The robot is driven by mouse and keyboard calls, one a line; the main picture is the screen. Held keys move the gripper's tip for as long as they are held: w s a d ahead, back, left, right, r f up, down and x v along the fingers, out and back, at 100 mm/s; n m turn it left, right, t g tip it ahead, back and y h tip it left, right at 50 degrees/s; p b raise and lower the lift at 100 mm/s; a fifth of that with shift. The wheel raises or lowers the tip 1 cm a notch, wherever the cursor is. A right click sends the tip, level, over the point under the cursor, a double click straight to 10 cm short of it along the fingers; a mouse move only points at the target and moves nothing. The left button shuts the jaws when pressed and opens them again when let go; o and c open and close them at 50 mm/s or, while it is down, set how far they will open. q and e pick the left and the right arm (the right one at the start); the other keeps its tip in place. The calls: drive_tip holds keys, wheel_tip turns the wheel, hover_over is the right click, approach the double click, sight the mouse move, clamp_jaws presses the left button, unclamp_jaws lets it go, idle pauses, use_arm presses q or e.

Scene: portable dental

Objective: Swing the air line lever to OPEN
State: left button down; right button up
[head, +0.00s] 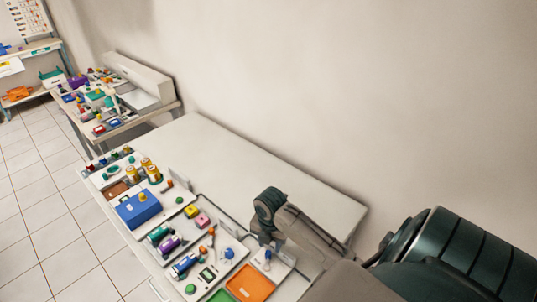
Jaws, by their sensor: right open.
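My right gripper (266,238) points down over the right part of the white table, and its jaws are open. A small upright part with a blue knob (267,255) stands on a white panel just below it in the picture; it may be the air line lever, but no OPEN marking is readable. I cannot tell whether the jaws touch it. An orange-tipped part (211,231) stands further left, and another orange-tipped part (169,184) stands beyond that. My left gripper is not in view.
An orange tray (250,283) and a digital meter (207,274) sit near the front edge. A blue box (138,209) and several coloured cylinders stand to the left. The back of the white table (240,165) is bare, up to the wall. A second cluttered table (140,122) stands beyond.

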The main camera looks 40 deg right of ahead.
sight(268, 252)
drive_tip(key=f, duration=0.2)
drive_tip(key=w+f+p, duration=0.1)
drive_tip(key=f, duration=0.1)
drive_tip(key=shift+f, duration=0.3)
drive_tip(key=shift+s+f, duration=0.3)
drive_tip(key=shift+f, duration=0.2)
drive_tip(key=shift+w, duration=0.1)
clamp_jaws()
